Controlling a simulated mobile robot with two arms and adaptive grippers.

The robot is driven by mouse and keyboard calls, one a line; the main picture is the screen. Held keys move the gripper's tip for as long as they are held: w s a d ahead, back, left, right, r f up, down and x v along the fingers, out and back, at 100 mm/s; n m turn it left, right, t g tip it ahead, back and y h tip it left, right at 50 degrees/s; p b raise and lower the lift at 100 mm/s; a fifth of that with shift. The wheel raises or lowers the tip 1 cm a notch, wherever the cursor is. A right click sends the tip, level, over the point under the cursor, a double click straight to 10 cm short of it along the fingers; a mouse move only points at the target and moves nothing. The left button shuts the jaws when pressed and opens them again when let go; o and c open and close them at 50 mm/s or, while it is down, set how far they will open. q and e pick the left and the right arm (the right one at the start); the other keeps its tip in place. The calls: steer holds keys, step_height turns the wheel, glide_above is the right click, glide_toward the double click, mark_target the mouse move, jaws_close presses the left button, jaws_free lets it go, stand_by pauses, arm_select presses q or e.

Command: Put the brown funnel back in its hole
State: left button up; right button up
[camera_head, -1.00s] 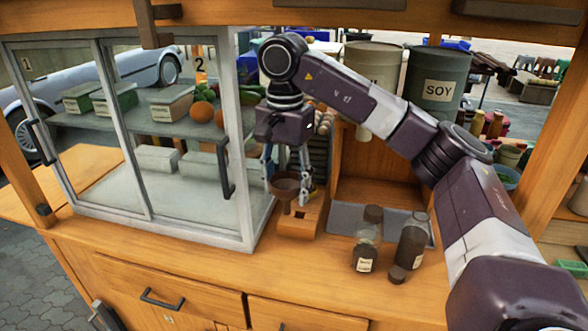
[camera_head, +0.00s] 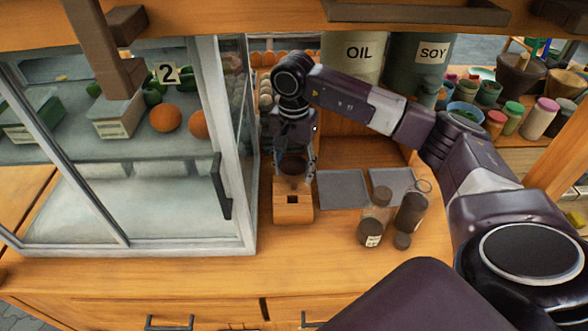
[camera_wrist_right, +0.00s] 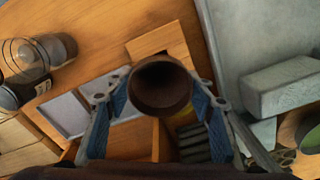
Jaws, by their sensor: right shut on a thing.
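The brown funnel (camera_head: 292,166) is held in my right gripper (camera_head: 294,172) above the back part of a small wooden block (camera_head: 293,213). A dark square hole (camera_head: 293,199) shows in the block's top, in front of the funnel. In the right wrist view the funnel (camera_wrist_right: 161,84) sits between the two blue-padded fingers of the right gripper (camera_wrist_right: 160,100), its round mouth facing the camera. The wooden block (camera_wrist_right: 163,38) lies beyond it there. The funnel's lower end is hidden, and its height above the block is hard to judge. My left gripper is not in view.
A glass cabinet (camera_head: 246,215) stands close on the left. The counter front is clear.

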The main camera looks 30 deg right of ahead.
mark_target(292, 193)
steer(key=shift+f, duration=0.3)
steer(key=shift+w+a+f, duration=0.1)
steer(key=shift+f, duration=0.1)
steer(key=shift+w+f+b, duration=0.1)
steer(key=shift+f+b, duration=0.5)
steer(key=shift+f, duration=0.65)
steer(key=shift+f+b, duration=0.25)
steer(key=shift+b, duration=0.05)
steer(key=shift+f, duration=0.2)
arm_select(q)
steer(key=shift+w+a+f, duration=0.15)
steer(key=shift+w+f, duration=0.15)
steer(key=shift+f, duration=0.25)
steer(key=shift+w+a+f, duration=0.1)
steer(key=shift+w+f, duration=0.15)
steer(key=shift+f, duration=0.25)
